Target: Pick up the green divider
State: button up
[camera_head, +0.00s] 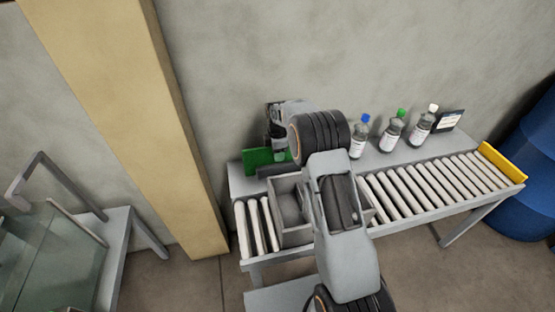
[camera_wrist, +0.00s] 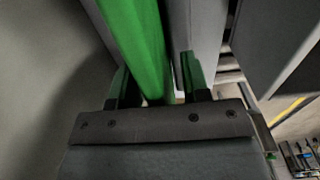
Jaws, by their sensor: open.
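The green divider (camera_head: 258,160) is a flat upright panel at the left end of the conveyor table, near the wall. In the wrist view the green divider (camera_wrist: 143,40) runs down between the two fingers of my gripper (camera_wrist: 155,78). My gripper is open, with one finger on each side of the divider; I cannot tell whether either finger touches it. In the head view my wrist hangs above and just behind the divider, and the fingertips are hidden there. My arm covers the divider's right part.
A grey panel (camera_wrist: 200,28) stands close beside the green divider. A grey open box (camera_head: 292,238) sits on the rollers (camera_head: 440,185). Bottles with blue (camera_head: 359,140), green (camera_head: 392,133) and white (camera_head: 422,126) caps stand along the back, beside a dark sign (camera_head: 451,120).

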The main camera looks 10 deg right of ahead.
jog(key=shift+c, duration=0.2)
grip_shut()
dwell(0.5)
